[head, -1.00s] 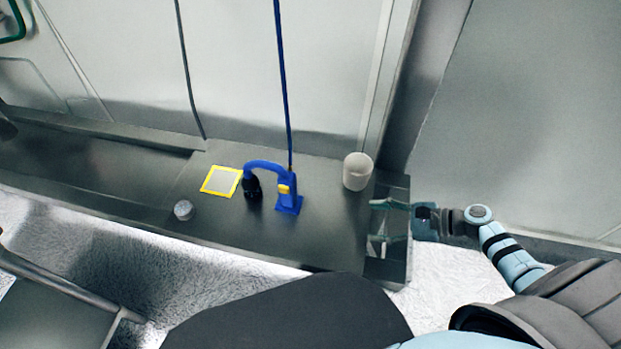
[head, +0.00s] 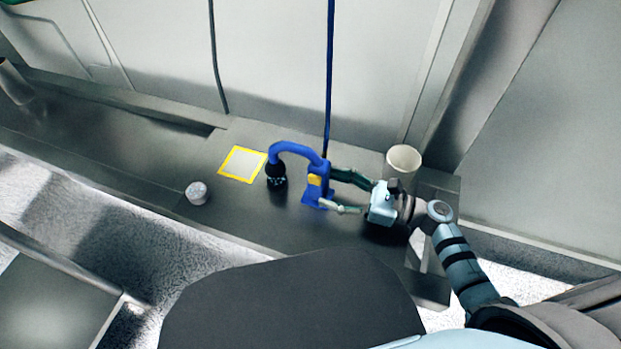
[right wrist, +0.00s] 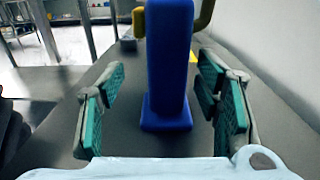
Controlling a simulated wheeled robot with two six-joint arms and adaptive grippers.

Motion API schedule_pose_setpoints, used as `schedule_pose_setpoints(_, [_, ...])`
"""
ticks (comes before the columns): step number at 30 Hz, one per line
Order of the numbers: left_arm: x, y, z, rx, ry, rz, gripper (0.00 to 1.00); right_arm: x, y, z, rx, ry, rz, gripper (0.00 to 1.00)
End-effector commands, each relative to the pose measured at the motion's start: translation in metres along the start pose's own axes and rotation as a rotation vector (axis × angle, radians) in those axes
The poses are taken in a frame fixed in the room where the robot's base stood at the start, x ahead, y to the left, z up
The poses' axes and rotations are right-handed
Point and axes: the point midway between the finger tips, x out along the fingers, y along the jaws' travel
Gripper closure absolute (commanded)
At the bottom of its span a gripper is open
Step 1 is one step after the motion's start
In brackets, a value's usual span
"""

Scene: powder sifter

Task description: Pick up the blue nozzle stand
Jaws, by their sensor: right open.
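The blue nozzle stand (head: 319,186) stands upright on the dark bench, with a curved blue arm ending in a black nozzle (head: 276,174) on its left. A yellow part (head: 314,180) sits on its post. My right gripper (head: 338,190) is open at the right side of the stand, its fingers pointing left. In the right wrist view the blue post (right wrist: 168,60) stands between the two green finger pads, with visible gaps on both sides. My left gripper is not in view.
A yellow-framed square (head: 242,164) lies left of the nozzle, and a small grey round container (head: 196,193) stands further left. A whitish cup (head: 403,160) stands close behind my right gripper. A wall runs along the back of the bench (head: 240,221).

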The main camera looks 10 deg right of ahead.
Motion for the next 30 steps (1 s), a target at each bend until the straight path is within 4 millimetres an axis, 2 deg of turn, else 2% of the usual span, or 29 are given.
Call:
schedule_pose_setpoints(10, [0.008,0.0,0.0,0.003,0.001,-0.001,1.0,0.056,-0.007,0.001,0.0,-0.001,0.0,0.42])
schedule_pose_setpoints(17, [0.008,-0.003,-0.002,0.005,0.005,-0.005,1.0,0.061,-0.007,0.002,-0.001,0.002,0.0,0.42])
schedule_pose_setpoints(20, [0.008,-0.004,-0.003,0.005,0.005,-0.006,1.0,0.061,-0.007,0.002,-0.001,0.002,0.0,0.54])
schedule_pose_setpoints(28, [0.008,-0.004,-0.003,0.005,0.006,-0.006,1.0,0.06,-0.007,0.001,-0.001,0.002,0.0,0.98])
schedule_pose_setpoints(30, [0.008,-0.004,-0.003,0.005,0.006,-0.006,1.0,0.06,-0.007,0.001,-0.001,0.002,0.0,1.0])
